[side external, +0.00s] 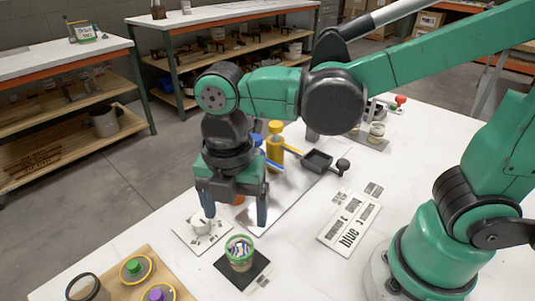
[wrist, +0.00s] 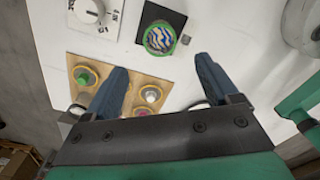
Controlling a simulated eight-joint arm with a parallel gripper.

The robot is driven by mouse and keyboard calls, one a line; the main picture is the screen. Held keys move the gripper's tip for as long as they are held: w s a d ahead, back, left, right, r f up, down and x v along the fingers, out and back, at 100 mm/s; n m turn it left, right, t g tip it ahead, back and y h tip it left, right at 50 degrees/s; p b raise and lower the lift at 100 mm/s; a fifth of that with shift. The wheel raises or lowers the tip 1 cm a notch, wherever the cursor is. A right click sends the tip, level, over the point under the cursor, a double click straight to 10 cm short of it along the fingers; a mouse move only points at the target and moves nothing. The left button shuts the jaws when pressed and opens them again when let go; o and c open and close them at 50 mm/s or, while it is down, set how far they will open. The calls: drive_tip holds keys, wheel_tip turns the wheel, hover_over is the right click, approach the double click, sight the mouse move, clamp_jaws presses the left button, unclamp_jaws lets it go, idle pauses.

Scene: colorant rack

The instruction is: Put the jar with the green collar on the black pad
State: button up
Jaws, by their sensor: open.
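The jar with the green collar (side external: 240,255) stands upright on the black pad (side external: 260,281) near the table's front. Blue, white and yellowish stripes show inside its top. The jar also appears in the wrist view (wrist: 160,38), resting on the black pad (wrist: 171,16) beyond my fingertips. My gripper (side external: 235,212) is open and empty, above and behind the jar in the side view. Its two blue fingers are apart from the jar; in the wrist view the gripper (wrist: 162,68) has the jar a little ahead of the gap between the fingers.
A wooden rack (side external: 119,259) holds several jars at the front left.

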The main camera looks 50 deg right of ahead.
drive_tip(key=w+d+r+m+t, duration=0.1)
drive_tip(key=d+m+t, duration=0.2)
drive_tip(key=m, duration=0.9)
drive_tip(key=w+d+r+m+t, duration=0.1)
drive_tip(key=d+m+t, duration=0.3)
drive_tip(key=d+m, duration=0.6)
drive_tip(key=shift+d+m, duration=0.3)
drive_tip(key=shift+m, duration=0.7)
drive_tip(key=shift+w+r, duration=0.1)
